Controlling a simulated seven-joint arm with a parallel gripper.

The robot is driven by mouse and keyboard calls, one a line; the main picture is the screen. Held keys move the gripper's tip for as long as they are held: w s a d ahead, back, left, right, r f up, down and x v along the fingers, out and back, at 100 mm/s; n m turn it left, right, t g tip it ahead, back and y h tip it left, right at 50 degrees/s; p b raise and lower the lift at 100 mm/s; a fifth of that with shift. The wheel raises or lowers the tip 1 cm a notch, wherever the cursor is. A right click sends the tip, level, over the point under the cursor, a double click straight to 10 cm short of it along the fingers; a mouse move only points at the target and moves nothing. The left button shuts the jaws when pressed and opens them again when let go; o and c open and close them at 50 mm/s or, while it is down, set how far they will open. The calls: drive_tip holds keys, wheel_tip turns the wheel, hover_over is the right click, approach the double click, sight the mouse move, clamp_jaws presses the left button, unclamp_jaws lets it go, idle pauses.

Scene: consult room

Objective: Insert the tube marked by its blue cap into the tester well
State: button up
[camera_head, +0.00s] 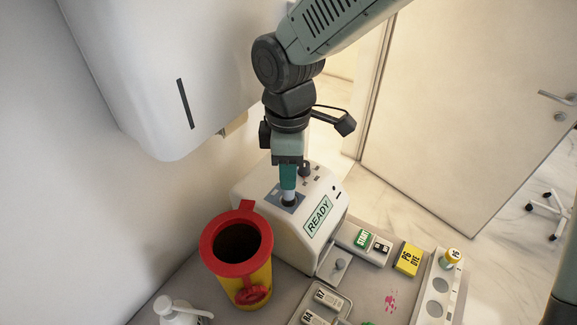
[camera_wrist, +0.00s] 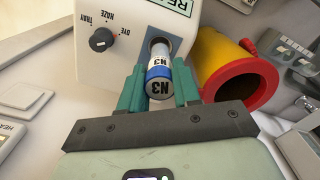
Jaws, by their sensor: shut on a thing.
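My gripper (camera_head: 288,182) is over the top of the white tester (camera_head: 266,222), pointing down. Its two teal fingers (camera_wrist: 159,88) are shut on a tube (camera_wrist: 159,56) with a blue band on its cap, marked N3. The tube also shows as a pale piece below the fingers in the head view (camera_head: 289,194). Its lower end is at the dark tester well (camera_head: 289,204), and looks to be at least partly in the opening; how deep I cannot tell. The tester's display reads READY (camera_head: 318,217).
A yellow bin with a red rim (camera_head: 207,248) stands close left of the tester. A pump bottle (camera_head: 178,314) is front left.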

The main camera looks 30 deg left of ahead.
idle(0.4)
drive_tip(key=shift+f, duration=2.45)
drive_tip(key=o, duration=1.1)
wheel_tip(320, 180, up, 11)
drive_tip(key=shift+f, duration=0.1)
